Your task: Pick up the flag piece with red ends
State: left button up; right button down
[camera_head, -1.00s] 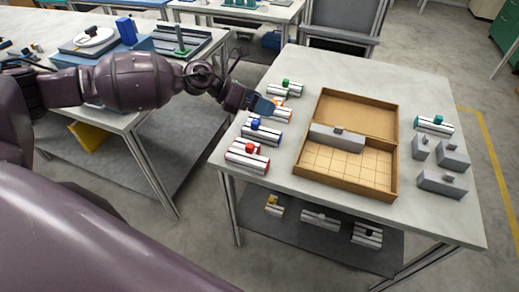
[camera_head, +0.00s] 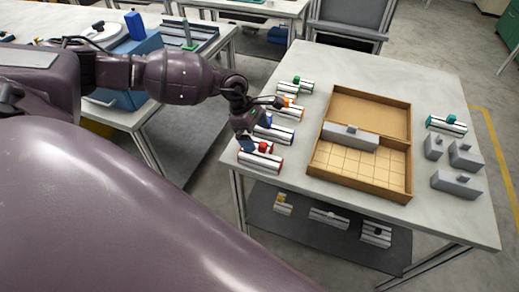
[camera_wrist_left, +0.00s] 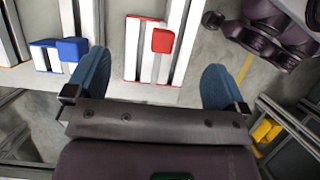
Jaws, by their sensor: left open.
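The flag piece with red ends (camera_head: 264,165) lies at the near left edge of the table, white with grey stripes, with a red knob on top. In the left wrist view the red-ended piece (camera_wrist_left: 133,60) shows between my fingers, its red end toward me. My left gripper (camera_head: 247,142) is over the table's left edge, by the red piece's left end and partly hiding it. In the left wrist view my left gripper (camera_wrist_left: 155,84) is open and empty, its blue fingertips wide apart on either side of the piece. My right gripper is not in view.
The blue-ended piece (camera_head: 281,136) lies just behind, and its blue knob (camera_wrist_left: 72,48) shows beside my left finger. An orange piece (camera_head: 291,112) and a green piece (camera_head: 301,86) lie farther back. A wooden tray (camera_head: 316,168) holding a grey block (camera_head: 360,140) stands to the right.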

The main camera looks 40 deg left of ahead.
aim_at(262, 148)
pick_arm(q)
jog(key=shift+x, duration=3.2)
jog(key=shift+s+a, duration=0.1)
jog(key=c, duration=0.7)
jog(key=shift+c, duration=0.4)
jog(key=shift+r, duration=0.1)
